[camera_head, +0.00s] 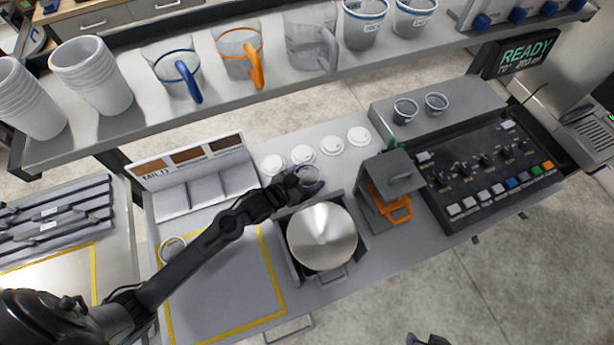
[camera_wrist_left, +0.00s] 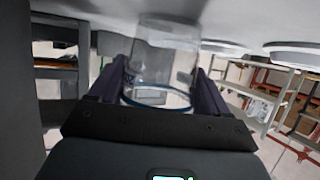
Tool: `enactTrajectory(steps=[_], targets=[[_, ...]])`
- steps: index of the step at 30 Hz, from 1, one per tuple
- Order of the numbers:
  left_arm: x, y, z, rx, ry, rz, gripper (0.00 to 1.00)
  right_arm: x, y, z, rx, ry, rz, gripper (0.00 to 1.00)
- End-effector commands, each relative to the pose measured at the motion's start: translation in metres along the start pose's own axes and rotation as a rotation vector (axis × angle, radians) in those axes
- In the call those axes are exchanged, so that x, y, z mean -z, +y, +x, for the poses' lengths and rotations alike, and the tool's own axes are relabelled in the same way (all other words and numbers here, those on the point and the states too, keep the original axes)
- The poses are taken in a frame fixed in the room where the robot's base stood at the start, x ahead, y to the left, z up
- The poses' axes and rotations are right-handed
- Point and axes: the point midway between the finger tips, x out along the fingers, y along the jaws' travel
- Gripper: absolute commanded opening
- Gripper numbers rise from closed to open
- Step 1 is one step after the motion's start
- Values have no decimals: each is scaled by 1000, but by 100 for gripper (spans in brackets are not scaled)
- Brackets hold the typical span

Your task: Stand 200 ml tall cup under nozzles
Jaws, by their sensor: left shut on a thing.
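My left gripper (camera_head: 308,188) is shut on a clear cup (camera_head: 308,176) above the counter, between the white round lids and the silver cone. In the left wrist view, the cup (camera_wrist_left: 165,62) sits between the two dark fingers (camera_wrist_left: 162,85), and its blue ring shows. That view looks upside down, with the counter along the top. I cannot read the cup's volume mark. No nozzles can be made out for certain. A small dark piece at the bottom edge (camera_head: 428,340) may be my right gripper; its fingers are not clear.
The silver cone (camera_head: 321,236) stands in a grey frame right beside the left gripper. A grey stand with an orange handle (camera_head: 392,206) and a button panel (camera_head: 485,170) lie to the right. A shelf (camera_head: 270,95) with jugs and cups runs behind. A yellow-outlined area (camera_head: 225,290) is mostly clear.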

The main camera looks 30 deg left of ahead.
Motion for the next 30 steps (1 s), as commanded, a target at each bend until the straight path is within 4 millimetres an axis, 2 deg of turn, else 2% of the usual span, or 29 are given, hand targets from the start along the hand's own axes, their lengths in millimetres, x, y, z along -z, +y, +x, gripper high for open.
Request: enactTrajectory(steps=[1,2,6,16,30], targets=[[-2,0,1,0,0,0,48,0,0,1,1,0,1,43],[-1,0,1,0,0,0,82,0,0,0,1,0,2,43],[-1,0,0,0,0,0,100,0,-1,0,4,0,5,43],[2,0,-3,0,-2,0,100,1,-2,-1,5,0,6,43],[1,0,-64,0,-2,-1,100,1,0,-3,-1,0,-2,43]])
